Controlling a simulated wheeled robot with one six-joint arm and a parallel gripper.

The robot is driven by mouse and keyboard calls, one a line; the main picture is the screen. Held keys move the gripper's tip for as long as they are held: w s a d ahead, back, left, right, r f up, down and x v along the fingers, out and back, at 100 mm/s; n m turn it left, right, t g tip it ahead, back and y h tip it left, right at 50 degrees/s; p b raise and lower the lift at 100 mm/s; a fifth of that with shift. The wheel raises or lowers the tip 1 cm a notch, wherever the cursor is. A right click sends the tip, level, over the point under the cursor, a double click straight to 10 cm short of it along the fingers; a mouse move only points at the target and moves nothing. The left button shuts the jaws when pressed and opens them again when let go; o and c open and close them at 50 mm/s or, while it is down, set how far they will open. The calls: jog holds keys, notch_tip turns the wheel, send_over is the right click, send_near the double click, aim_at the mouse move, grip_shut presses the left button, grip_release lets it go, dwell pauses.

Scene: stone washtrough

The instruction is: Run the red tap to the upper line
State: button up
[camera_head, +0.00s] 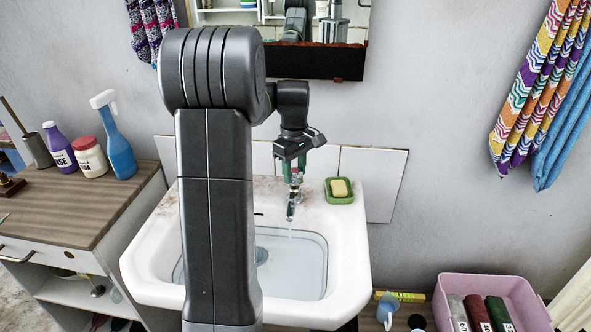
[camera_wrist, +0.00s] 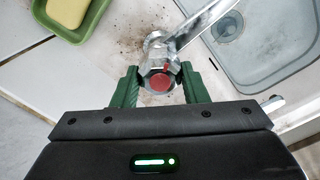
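The red tap (camera_wrist: 160,82) shows in the wrist view as a metal tap with a red cap, between the green fingers of my gripper (camera_wrist: 161,88). The fingers appear to press on both sides of its knob. In the head view my gripper (camera_head: 292,170) is over the tap (camera_head: 292,207) at the back of the white basin (camera_head: 150,258). A thin stream seems to fall from the spout. Pale bluish water (camera_head: 300,268) appears to lie in the basin. The drain (camera_wrist: 228,27) shows in the wrist view. I cannot make out any level line; my arm hides the basin's middle.
A green soap dish (camera_head: 339,197) with yellow soap stands right of the tap. A wooden-topped cabinet (camera_head: 75,205) with bottles is at left. A pink crate (camera_head: 480,285) with rolled cloths is at right. A mirror (camera_head: 345,60) hangs above; patterned towels (camera_head: 540,85) hang at right.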

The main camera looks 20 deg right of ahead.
aim_at(295, 169)
jog(key=shift+r+m+p, duration=0.15)
jog(key=shift+m+p, duration=0.15)
jog(key=shift+p, duration=0.05)
jog(key=shift+m+p, duration=0.65)
jog(key=shift+m, duration=0.25)
jog(key=shift+w+d+m+p, duration=0.1)
jog(key=shift+m+p, duration=0.8)
jog(key=shift+m, duration=0.9)
jog(key=o, duration=1)
notch_tip(295, 169, up, 14)
jog(key=shift+d+f+p, duration=0.1)
jog(key=shift+f+p, duration=0.05)
jog(key=shift+p, duration=0.4)
